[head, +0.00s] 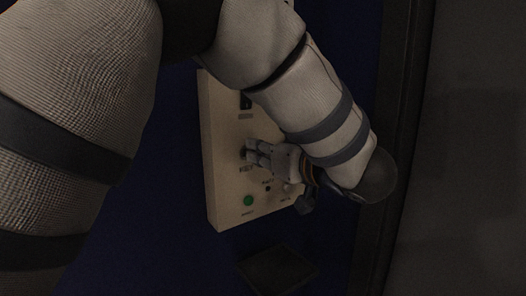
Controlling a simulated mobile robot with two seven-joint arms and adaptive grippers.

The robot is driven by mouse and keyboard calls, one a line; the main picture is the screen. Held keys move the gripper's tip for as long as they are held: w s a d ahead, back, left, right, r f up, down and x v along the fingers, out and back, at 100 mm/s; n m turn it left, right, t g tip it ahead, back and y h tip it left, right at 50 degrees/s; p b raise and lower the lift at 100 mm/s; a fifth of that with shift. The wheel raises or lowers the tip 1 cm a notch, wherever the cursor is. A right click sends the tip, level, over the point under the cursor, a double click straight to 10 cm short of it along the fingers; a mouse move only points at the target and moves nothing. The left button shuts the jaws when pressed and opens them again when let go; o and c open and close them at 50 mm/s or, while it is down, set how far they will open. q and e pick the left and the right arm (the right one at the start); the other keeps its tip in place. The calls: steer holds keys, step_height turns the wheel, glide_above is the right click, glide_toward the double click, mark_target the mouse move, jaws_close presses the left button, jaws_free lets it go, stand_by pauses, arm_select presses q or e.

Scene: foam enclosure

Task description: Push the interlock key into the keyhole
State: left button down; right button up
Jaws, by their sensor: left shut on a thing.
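My left gripper (252,153) is at the face of a cream control panel (222,185), its grey fingers pointing left against or just in front of it. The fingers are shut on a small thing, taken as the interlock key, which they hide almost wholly. A dark spot and small lettering show on the panel right at the fingertips. The keyhole itself cannot be made out, and I cannot tell whether the key is in it. My right gripper is not in view.
The panel carries a green button (248,200) low down, a small black knob (268,188) and a dark blue-black fitting (246,102) near the top. The wall behind is dark blue. A dark flat square (278,269) lies below the panel. My arm covers the panel's upper right.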

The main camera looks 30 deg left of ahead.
arm_select(q)
steer(key=shift+x, duration=0.85)
steer(key=c, duration=1.7)
jaws_free()
steer(key=shift+r, duration=0.1)
steer(key=shift+o, duration=0.2)
steer(key=shift+d, duration=0.1)
steer(key=v, duration=1.1)
steer(key=shift+s+d, duration=0.3)
steer(key=shift+r, duration=0.1)
